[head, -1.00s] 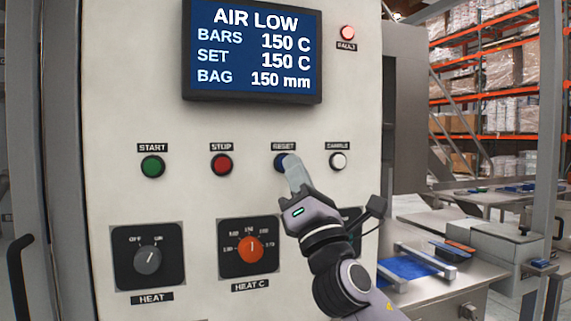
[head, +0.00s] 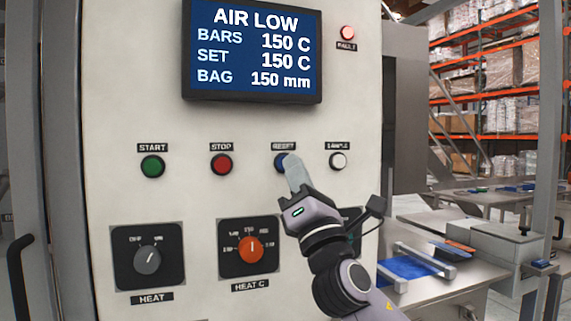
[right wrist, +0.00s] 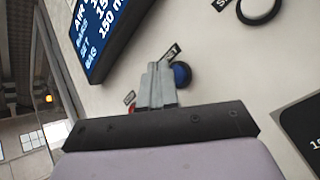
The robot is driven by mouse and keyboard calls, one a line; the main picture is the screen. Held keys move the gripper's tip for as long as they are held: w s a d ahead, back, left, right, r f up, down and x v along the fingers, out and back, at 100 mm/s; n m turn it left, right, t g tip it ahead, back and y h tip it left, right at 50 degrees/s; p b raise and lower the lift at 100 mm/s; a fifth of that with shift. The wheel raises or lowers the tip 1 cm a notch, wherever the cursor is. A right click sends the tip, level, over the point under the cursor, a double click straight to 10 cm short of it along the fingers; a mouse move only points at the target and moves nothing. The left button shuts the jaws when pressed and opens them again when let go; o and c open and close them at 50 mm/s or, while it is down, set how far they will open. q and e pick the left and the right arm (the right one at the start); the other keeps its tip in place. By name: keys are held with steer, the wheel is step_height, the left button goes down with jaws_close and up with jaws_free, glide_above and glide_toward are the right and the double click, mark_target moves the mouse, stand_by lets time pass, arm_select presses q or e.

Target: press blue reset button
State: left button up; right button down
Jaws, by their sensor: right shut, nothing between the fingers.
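The blue reset button (head: 279,162) sits on the pale panel under the RESET label, third in the row of buttons. My right gripper (head: 290,160) is shut and empty, its fingertips overlapping the button's right side in the head view. In the right wrist view the blue button (right wrist: 181,75) shows just right of the shut fingertips (right wrist: 158,68). I cannot tell whether the tips touch it. My left gripper is not in view.
The green START button (head: 153,166), red STOP button (head: 221,164) and white SAMPLE button (head: 338,161) share the row. A screen (head: 253,50) above reads AIR LOW. Heat knobs (head: 147,261) are below.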

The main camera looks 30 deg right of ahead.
steer(key=shift+w, duration=0.15)
steer(key=shift+w+d, duration=0.1)
steer(key=shift+w, duration=0.15)
steer(key=shift+w+d, duration=0.1)
steer(key=shift+w, duration=0.3)
stand_by(0.6)
steer(key=shift+s, duration=0.1)
steer(key=shift+s+a, duration=0.2)
steer(key=shift+s, duration=0.5)
steer(key=shift+s, duration=0.1)
steer(key=s, duration=0.2)
steer(key=s+a+p, duration=0.1)
steer(key=s, duration=0.1)
steer(key=shift+s, duration=0.35)
steer(key=shift+f, duration=0.1)
stand_by(0.7)
